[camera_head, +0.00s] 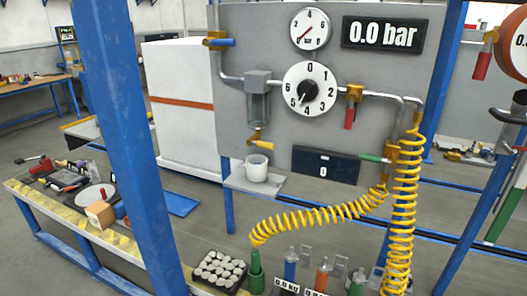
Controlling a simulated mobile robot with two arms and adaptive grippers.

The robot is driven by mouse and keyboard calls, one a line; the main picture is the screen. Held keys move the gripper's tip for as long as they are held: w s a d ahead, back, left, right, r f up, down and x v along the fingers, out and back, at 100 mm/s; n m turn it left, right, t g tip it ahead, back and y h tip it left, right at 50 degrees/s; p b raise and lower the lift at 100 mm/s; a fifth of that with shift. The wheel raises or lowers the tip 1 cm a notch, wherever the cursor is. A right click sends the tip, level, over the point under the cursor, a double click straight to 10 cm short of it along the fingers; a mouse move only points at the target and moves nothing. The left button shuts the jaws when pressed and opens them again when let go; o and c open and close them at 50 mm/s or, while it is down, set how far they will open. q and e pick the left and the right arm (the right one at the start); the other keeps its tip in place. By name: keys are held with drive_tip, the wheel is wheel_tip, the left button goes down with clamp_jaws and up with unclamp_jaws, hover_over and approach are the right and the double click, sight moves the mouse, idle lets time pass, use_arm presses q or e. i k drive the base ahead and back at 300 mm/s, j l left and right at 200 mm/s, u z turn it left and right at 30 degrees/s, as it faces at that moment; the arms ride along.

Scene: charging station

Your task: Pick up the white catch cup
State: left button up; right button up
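The white catch cup (257,169) stands upright on a small grey shelf (239,184) at the lower left of the grey panel (252,19). A yellow-handled drain valve (262,141) hangs just above the cup, below the clear filter bowl (258,107). The cup's inside is too small to make out. Neither of my grippers shows in the head view, and nothing is touching the cup.
A blue post (121,120) stands left of the panel. A yellow coiled hose (320,216) hangs in front, ending at a green fitting (256,272). Several bottles stand at the bottom, including a blue one (290,264). A cluttered bench (120,238) is at left.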

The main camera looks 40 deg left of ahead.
sight(256, 166)
drive_tip(key=l+u, duration=0.1)
drive_tip(key=u, duration=1.45)
drive_tip(key=k+l+u, duration=0.2)
drive_tip(key=k+u, duration=0.2)
